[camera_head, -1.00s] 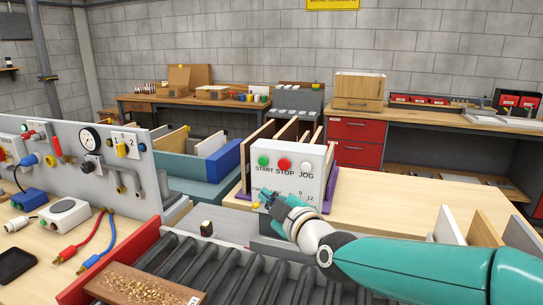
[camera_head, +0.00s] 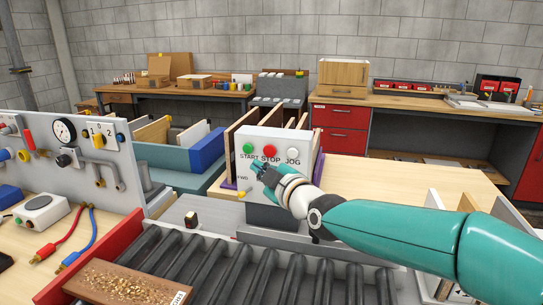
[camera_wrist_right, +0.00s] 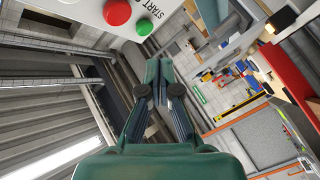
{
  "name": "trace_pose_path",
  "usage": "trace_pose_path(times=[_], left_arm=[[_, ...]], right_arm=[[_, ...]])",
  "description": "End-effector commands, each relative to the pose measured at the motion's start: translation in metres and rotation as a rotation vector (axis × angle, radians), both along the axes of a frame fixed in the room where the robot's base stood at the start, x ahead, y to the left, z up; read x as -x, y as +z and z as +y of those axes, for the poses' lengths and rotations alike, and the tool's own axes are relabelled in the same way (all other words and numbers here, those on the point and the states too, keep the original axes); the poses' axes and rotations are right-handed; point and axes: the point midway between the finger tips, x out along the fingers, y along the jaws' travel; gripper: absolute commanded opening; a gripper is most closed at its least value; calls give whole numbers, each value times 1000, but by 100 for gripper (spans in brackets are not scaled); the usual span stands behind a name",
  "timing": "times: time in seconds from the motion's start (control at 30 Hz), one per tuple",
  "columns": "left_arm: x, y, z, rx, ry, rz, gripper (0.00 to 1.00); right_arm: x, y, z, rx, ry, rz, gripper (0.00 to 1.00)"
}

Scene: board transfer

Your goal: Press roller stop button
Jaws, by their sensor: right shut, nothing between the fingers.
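The red stop button (camera_head: 269,151) sits between the green start button (camera_head: 248,149) and the white jog button (camera_head: 293,154) on the white control box (camera_head: 268,138). My right gripper (camera_head: 260,168) is shut and empty in front of the box, a little below the stop button and apart from it as far as I can tell. In the right wrist view the shut fingers (camera_wrist_right: 158,70) point past the box's edge. The red button (camera_wrist_right: 118,12) and green button (camera_wrist_right: 145,25) show at upper left there. My left gripper is out of view.
The roller conveyor (camera_head: 225,270) runs below the box, with a brown board (camera_head: 125,285) on it. A grey gauge panel (camera_head: 75,155) stands at left. Upright boards in a rack (camera_head: 240,130) stand behind the box. The light wooden table (camera_head: 400,183) has free room at right.

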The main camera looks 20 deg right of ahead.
Motion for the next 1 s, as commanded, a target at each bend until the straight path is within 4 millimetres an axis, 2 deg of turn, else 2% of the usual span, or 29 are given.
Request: trace_pose_path(times=[0.03, 0.17, 0.4, 1.0], left_arm=[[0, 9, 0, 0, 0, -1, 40], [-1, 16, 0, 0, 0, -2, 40], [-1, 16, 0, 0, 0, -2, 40], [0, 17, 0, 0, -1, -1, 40]], right_arm=[[-7, 3, -5, 1, -2, 3, 0], [-21, 3, -14, 2, -1, 3, 0], [-39, 1, -26, 0, 1, 1, 0], [-43, 1, -29, -1, 0, 2, 0]])
